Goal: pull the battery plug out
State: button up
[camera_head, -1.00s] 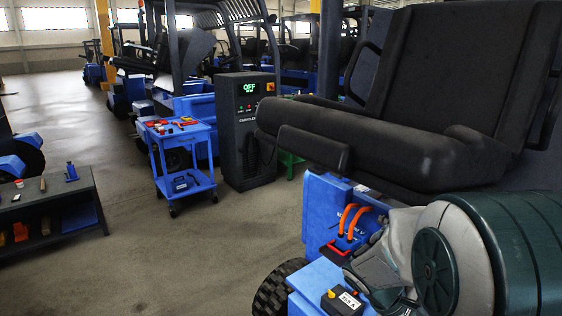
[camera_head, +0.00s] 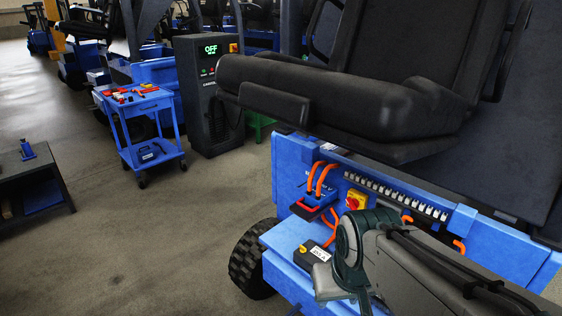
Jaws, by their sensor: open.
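A dark connector with a red handle (camera_head: 309,211) sits low on the blue truck's side panel, and two orange cables (camera_head: 318,177) run into the panel just above it. I take this connector to be the battery plug, and it looks seated. My grey and dark green arm (camera_head: 352,245) reaches in from the lower right, in front of the truck and to the right of the connector. A light grey part of my arm (camera_head: 326,284) hangs below the joint. The fingers of my gripper do not show, and nothing of mine visibly touches the connector.
A black box with a label (camera_head: 311,256) lies on the blue step (camera_head: 285,239), close to my arm. A red and yellow switch (camera_head: 355,199) is beside the cables. The black seat (camera_head: 340,100) overhangs the panel.

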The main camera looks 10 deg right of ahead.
aim_at(318, 203)
jog(key=u, duration=1.5)
jog(key=i, duration=0.7)
jog(key=z, duration=2)
jog(key=i, duration=0.5)
jog(key=z, duration=0.05)
